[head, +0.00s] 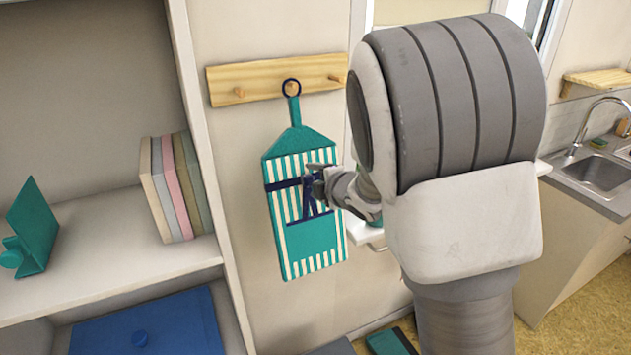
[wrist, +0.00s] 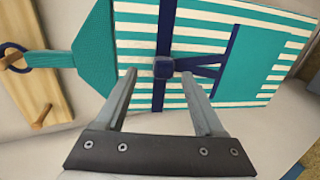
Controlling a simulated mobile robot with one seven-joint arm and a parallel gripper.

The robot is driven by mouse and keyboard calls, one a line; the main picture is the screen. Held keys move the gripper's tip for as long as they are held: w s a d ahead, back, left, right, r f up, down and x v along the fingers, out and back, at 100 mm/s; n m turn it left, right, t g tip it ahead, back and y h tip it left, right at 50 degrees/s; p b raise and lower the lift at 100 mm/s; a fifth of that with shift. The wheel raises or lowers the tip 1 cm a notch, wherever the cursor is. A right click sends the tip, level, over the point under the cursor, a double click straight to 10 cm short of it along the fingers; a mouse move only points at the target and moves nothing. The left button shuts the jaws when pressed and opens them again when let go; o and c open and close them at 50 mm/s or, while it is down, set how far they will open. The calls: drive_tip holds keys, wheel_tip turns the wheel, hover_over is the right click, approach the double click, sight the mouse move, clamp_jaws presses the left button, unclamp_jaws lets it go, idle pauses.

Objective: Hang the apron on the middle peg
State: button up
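The apron (head: 297,200) is teal with cream stripes, a navy band and a navy knot (wrist: 163,68). It hangs upright and flat along the wall below the wooden peg rail (head: 265,79). Its navy ring (head: 291,87) is around the middle peg (head: 289,89); the wrist view also shows the ring (wrist: 12,57) around a peg. My gripper (head: 315,182) is in front of the apron's band. In the wrist view my gripper (wrist: 159,74) is open, its fingertips wide apart on either side of the knot, with gaps between them and it.
The left peg (head: 239,92) and right peg (head: 335,78) are bare. A shelf unit (head: 110,290) with several books (head: 172,187) stands at the left. A sink counter (head: 590,180) is at the right. My arm hides the wall right of the apron.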

drive_tip(key=shift+s, duration=0.1)
drive_tip(key=s+d+r+m+g+h, duration=0.1)
drive_tip(key=s+d+r+m+h, duration=0.25)
drive_tip(key=s+d+m, duration=0.6)
drive_tip(key=s+d+r+m+g+h, duration=0.1)
drive_tip(key=s+d+r+m+h, duration=0.35)
drive_tip(key=s, duration=0.75)
drive_tip(key=s+a+m+g+y, duration=0.1)
drive_tip(key=s+m+g, duration=0.1)
drive_tip(key=s+m, duration=0.2)
drive_tip(key=s+a+f+m+g+y, duration=0.1)
drive_tip(key=s+m, duration=0.3)
drive_tip(key=s, duration=0.5)
drive_tip(key=shift+s+a+f+m+g+y, duration=0.15)
drive_tip(key=shift+s+a+m+g+y, duration=0.2)
drive_tip(key=shift+g, duration=0.45)
drive_tip(key=shift+w, duration=0.1)
drive_tip(key=c, duration=0.4)
drive_tip(key=shift+o, duration=0.2)
drive_tip(key=shift+a, duration=0.1)
